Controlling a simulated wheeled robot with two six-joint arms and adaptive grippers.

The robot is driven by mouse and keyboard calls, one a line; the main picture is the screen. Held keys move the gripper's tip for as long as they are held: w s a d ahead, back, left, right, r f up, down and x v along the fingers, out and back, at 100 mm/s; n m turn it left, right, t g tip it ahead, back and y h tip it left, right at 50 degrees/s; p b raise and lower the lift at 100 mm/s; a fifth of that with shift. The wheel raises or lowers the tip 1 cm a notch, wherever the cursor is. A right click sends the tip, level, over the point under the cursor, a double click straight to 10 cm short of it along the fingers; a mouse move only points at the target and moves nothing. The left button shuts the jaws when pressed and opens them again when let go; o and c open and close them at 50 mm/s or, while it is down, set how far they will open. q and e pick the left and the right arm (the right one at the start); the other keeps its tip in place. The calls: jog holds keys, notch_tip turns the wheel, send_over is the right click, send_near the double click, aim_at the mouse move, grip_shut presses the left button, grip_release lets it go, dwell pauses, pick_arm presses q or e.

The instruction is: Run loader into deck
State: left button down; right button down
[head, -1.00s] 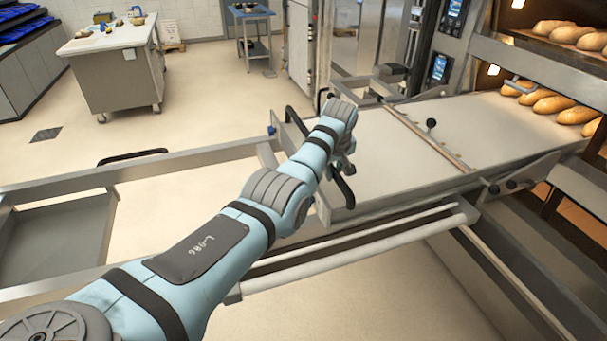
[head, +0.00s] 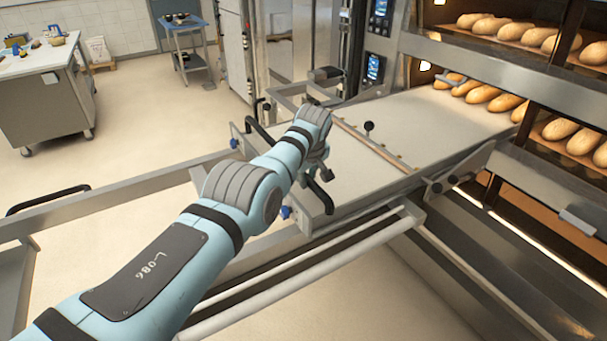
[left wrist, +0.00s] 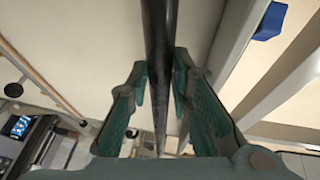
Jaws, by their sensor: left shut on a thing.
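The loader (head: 400,125) is a long flat pale board in a metal frame, its far end at the mouth of a lit oven deck. A row of loaves (head: 482,94) lies at that far end; I cannot tell whether they rest on the board or on the deck floor. A black bar handle (head: 323,193) runs across the loader's near end. My left gripper (head: 318,160) is at the middle of this handle. In the left wrist view the gripper's green-padded fingers (left wrist: 160,68) stand on both sides of the black bar (left wrist: 158,25), shut on it. My right gripper is out of view.
Upper and lower decks hold more loaves (head: 510,30). Metal rails (head: 290,280) run below the loader toward the oven. A black knob (head: 369,127) stands on a crossbar over the board. A steel-sided table (head: 45,95) and blue cart (head: 185,50) stand behind, with open floor between.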

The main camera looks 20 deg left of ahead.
pick_arm(q)
jog(key=c, duration=1.8)
grip_release()
jog(key=shift+w+d+r, duration=0.1)
jog(key=shift+w+r, duration=0.05)
jog(key=shift+r, duration=0.05)
jog(key=shift+o, duration=1.4)
jog(key=shift+d, duration=0.1)
jog(key=shift+o, duration=0.4)
jog(key=shift+w+f, duration=0.1)
jog(key=shift+f, duration=0.05)
jog(key=shift+d, duration=0.1)
jog(key=shift+r, duration=0.25)
jog(key=v, duration=1.1)
jog(key=shift+s+r, duration=0.2)
jog(key=shift+r, duration=0.05)
jog(key=shift+w, duration=0.1)
